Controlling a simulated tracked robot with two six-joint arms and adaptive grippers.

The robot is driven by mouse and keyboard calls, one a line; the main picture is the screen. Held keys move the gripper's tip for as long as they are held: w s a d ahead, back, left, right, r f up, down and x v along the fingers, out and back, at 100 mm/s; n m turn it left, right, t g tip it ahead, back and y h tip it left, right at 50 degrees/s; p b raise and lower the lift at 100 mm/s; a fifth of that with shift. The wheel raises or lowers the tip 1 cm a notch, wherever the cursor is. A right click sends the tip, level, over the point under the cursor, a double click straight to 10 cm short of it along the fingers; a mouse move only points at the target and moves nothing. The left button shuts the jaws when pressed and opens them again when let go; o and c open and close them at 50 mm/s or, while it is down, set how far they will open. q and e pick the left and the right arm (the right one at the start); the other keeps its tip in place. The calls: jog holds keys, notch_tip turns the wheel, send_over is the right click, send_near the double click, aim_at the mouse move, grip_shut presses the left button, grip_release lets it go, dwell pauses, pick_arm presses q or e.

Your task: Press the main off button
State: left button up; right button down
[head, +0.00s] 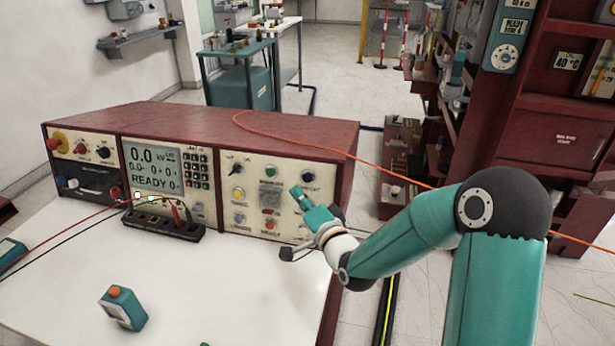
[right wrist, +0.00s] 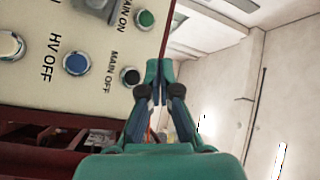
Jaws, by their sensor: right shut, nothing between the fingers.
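The main off button (right wrist: 130,76) is a small black round button, labelled MAIN OFF, in the right wrist view. In the head view it appears as the dark button (head: 308,176) at the upper right of the cream panel. My right gripper (head: 297,191) has its fingers together and empty, in front of that panel, its tip just below and left of the button in the picture. In the right wrist view the closed fingertips (right wrist: 159,76) appear just right of the button. Whether they touch the panel I cannot tell. My left gripper is not in view.
The green main on button (right wrist: 145,18) and blue HV off button (right wrist: 75,63) are neighbours. A display (head: 154,167) reads READY. A black terminal strip (head: 163,224) with leads and a teal box (head: 122,308) with an orange top rest on the white bench (head: 230,290). An orange cable crosses the console.

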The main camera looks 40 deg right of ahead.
aim_at(308, 177)
jog(key=shift+w+d+f+b, duration=0.15)
jog(key=shift+w+d+f, duration=0.05)
jog(key=shift+w+d, duration=0.45)
jog(key=shift+w+d+f+b, duration=0.1)
jog(key=shift+w+d+f, duration=0.15)
jog(key=shift+w+d, duration=0.4)
jog(key=shift+w+d+f+b, duration=0.2)
jog(key=shift+w+d, duration=0.3)
jog(key=shift+d, duration=0.3)
jog(key=shift+w+d+b, duration=0.2)
jog(key=shift+d+b, duration=0.1)
jog(key=shift+b, duration=0.15)
jog(key=shift+w+d+f+b, duration=0.15)
jog(key=shift+w+d+b, duration=0.15)
jog(key=shift+d+b, duration=0.05)
dwell(0.6)
jog(key=shift+a, duration=0.1)
dwell(0.3)
jog(key=shift+s+a+r+b, duration=0.2)
jog(key=shift+s+a+b, duration=0.25)
jog(key=shift+s+a, duration=0.1)
